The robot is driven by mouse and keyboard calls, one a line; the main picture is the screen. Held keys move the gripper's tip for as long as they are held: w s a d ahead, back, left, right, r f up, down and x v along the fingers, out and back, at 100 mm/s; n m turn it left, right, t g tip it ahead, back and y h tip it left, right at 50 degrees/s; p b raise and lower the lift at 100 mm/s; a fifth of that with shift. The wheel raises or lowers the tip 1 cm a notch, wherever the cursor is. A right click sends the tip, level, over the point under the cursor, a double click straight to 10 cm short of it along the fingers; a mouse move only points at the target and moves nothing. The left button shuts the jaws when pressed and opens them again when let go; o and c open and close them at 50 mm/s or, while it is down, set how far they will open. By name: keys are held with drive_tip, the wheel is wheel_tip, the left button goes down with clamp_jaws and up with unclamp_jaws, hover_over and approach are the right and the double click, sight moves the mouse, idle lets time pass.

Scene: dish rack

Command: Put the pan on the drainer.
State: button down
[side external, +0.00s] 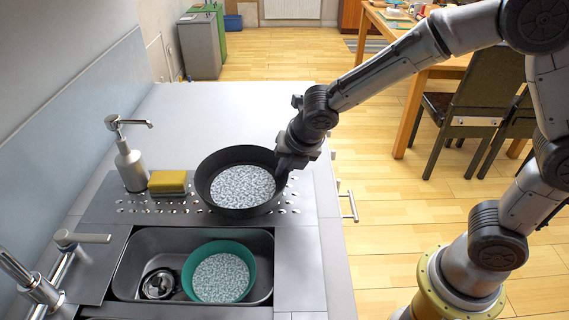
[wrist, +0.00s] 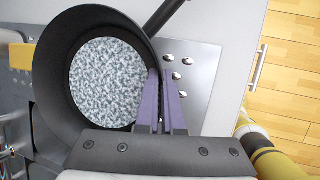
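The dark round pan (side external: 209,170) has a speckled grey-white inner base and is over the perforated metal drainer (side external: 305,206) beside the sink. I cannot tell whether its underside touches the drainer. My gripper (side external: 284,177) is at the pan's right rim. In the wrist view, the purple fingers of my gripper (wrist: 165,78) are close together on the wall of the pan (wrist: 50,75), with the rim between them. The pan's handle runs toward the top of that view. Drainer holes (wrist: 190,60) show right of the fingers.
A yellow-and-dark sponge (side external: 168,183) and a soap dispenser (side external: 130,165) stand left of the pan. A green bowl (side external: 250,262) is in the sink (side external: 130,262) in front. A faucet (side external: 40,290) is at lower left. The counter behind (side external: 220,115) is clear.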

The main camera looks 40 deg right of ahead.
drive_tip(key=shift+w, duration=0.1)
idle(0.3)
drive_tip(key=shift+f, duration=0.65)
drive_tip(key=shift+f, duration=0.2)
idle(0.3)
drive_tip(key=c, duration=1)
unclamp_jaws()
drive_tip(key=shift+f, duration=0.1)
drive_tip(key=shift+o, duration=0.2)
drive_tip(key=shift+f, duration=0.15)
drive_tip(key=c, duration=0.4)
drive_tip(key=shift+r, duration=0.2)
drive_tip(key=v, duration=1.5)
